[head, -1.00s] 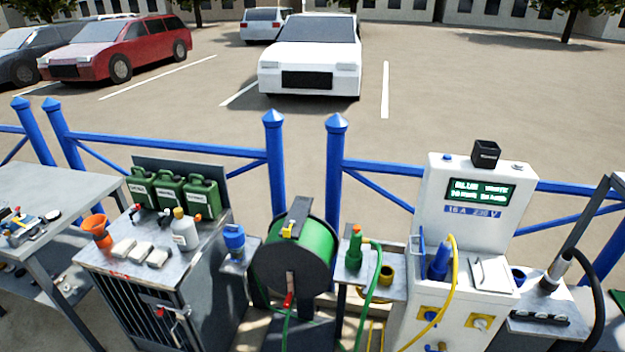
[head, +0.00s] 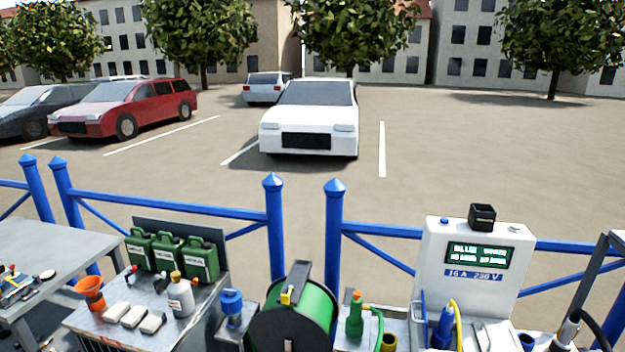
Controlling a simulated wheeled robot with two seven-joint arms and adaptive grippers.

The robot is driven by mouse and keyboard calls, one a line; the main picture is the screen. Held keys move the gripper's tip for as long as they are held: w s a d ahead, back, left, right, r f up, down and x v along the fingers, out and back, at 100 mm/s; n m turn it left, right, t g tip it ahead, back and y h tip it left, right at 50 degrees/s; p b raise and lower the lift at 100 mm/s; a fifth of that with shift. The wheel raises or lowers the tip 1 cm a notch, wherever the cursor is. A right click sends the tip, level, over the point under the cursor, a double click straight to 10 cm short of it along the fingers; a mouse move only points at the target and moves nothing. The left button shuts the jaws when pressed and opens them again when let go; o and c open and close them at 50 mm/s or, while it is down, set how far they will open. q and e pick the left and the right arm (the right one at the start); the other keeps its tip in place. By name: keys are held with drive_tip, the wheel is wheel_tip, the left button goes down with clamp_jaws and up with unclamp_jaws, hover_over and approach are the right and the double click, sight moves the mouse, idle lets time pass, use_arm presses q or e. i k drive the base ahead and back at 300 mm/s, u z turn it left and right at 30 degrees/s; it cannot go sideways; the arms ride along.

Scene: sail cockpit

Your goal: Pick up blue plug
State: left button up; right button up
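A blue plug (head: 443,328) with a yellow cable stands upright at the front of the white power pedestal (head: 472,244), at the lower right; the picture's bottom edge cuts off its surroundings. Another blue fitting (head: 232,302) sits on a small grey stand left of the green cable reel. I cannot tell from here whether that one is also a plug. Neither of my grippers is in view.
A metal cabinet (head: 205,308) carries green canisters (head: 167,253) and a white bottle (head: 180,297). A blue railing (head: 180,205) runs behind; parked cars stand beyond.

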sight(443, 333)
drive_tip(key=z, duration=2.75)
drive_tip(key=i, duration=1.8)
drive_tip(key=u, duration=1.6)
